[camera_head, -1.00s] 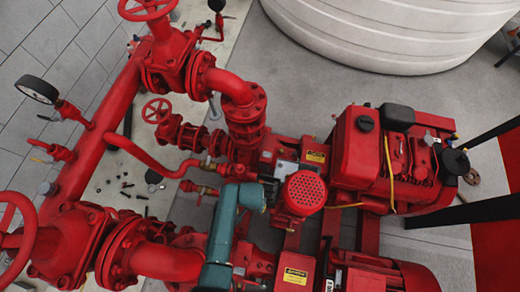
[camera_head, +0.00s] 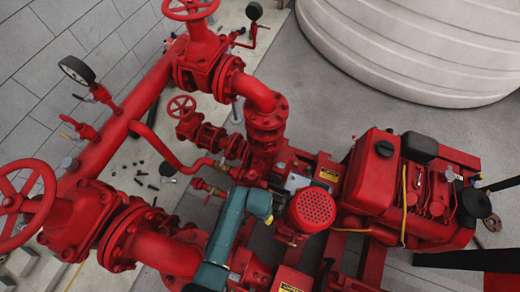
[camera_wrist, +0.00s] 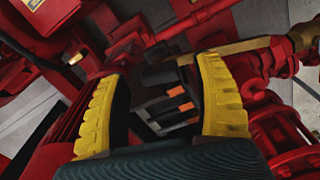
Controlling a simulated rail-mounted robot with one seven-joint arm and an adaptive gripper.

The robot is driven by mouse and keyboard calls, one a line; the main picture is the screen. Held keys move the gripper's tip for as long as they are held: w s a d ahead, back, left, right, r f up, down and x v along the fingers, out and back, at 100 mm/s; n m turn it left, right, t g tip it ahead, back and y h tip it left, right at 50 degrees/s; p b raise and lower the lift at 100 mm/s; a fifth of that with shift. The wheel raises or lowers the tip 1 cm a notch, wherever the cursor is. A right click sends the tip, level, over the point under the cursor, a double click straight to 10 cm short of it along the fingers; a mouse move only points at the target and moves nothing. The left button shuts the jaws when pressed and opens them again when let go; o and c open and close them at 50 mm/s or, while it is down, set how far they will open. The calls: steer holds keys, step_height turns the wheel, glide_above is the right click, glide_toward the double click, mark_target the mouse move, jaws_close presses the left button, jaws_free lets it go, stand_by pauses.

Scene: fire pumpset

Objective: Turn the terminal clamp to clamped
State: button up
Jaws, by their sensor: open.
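My gripper (camera_wrist: 162,70) is open in the wrist view, its two yellow ridged fingers spread apart. Between and beyond them is a dark grey, black-edged part with two orange marks (camera_wrist: 178,98); I cannot tell whether it is the terminal clamp. A tan bar (camera_wrist: 225,49) crosses just beyond the right finger towards a brass fitting (camera_wrist: 283,48). No contact with the fingers is clear. The clamp's position cannot be made out.
Red pipes and valves (camera_head: 205,62) crowd the left, with a handwheel (camera_head: 22,205) at the lower left. The red engine (camera_head: 372,175) stands right of my arm. A large white tank (camera_head: 410,45) is behind. Small loose parts (camera_head: 140,172) lie on the pale base.

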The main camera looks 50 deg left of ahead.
step_height(320, 180, up, 11)
steer(key=shift+r, duration=0.2)
